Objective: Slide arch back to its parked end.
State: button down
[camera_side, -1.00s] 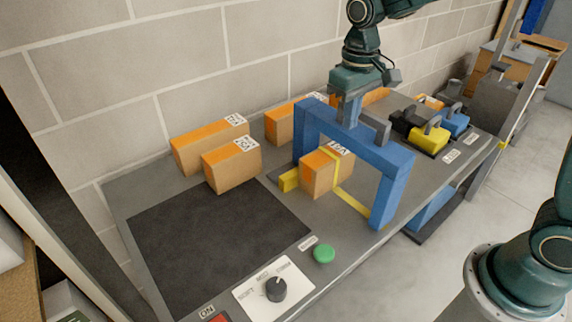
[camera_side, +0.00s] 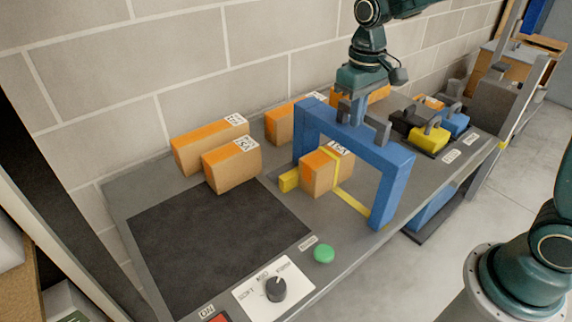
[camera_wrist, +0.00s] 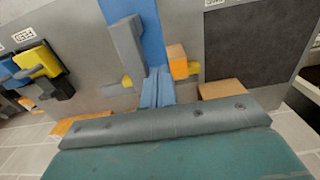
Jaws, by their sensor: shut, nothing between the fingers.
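The blue arch (camera_side: 392,160) stands upright on the grey bench, spanning a strapped carton (camera_side: 318,177) with a yellow band. In the wrist view the closed fingertips (camera_wrist: 158,75) lie near the blue bar (camera_wrist: 150,30) and the grey block (camera_wrist: 127,50). A yellow strip (camera_side: 352,202) runs on the bench by the arch's foot.
Two cartons (camera_side: 208,150) stand left of the arch, with more behind it by the wall. A dark mat (camera_side: 210,245), a green button (camera_side: 324,253) and a dial panel (camera_side: 262,299) are at the near end. Yellow and blue handled blocks (camera_side: 430,139) stand at the far end.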

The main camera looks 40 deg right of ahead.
jog(key=d, duration=2.2)
jog(key=shift+d, duration=0.35)
dwell(2.2)
jog(key=shift+a, duration=0.2)
jog(key=shift+a, duration=0.55)
notch_tip(320, 180, up, 10)
dwell(1.3)
jog(key=shift+a, duration=0.1)
